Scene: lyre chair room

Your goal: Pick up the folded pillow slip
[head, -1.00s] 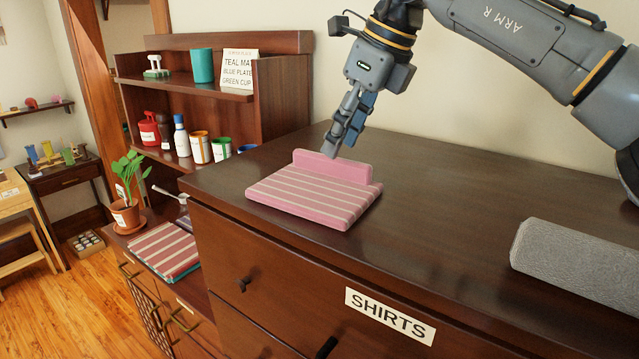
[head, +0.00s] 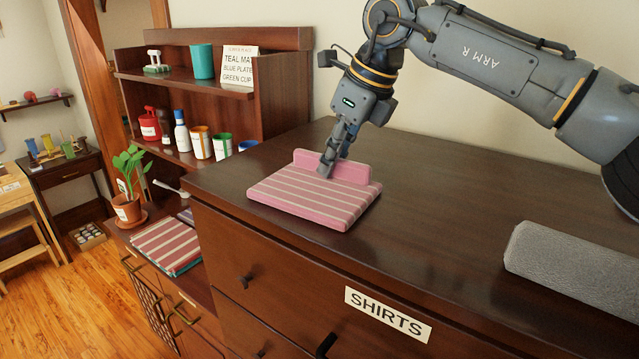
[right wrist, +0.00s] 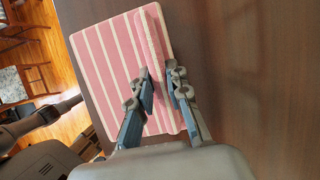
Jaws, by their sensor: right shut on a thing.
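The folded pillow slip (head: 312,200) is pink with pale stripes and lies flat on the dresser top (head: 430,190), near its left front edge. A raised fold (head: 350,172) runs along its back side. My right gripper (head: 327,172) reaches down onto this fold from above. In the right wrist view the slip (right wrist: 108,65) lies under the gripper (right wrist: 162,80), with one finger on each side of the raised fold. The fingers are shut on the fold, and the slip still rests on the wood. My left gripper is not in view.
A grey folded cloth (head: 575,268) lies at the dresser's right. A lower cabinet at left holds a striped cloth stack (head: 166,246) and a potted plant (head: 128,190). A shelf (head: 185,82) with a teal cup (head: 202,63) stands behind. The dresser top's middle is clear.

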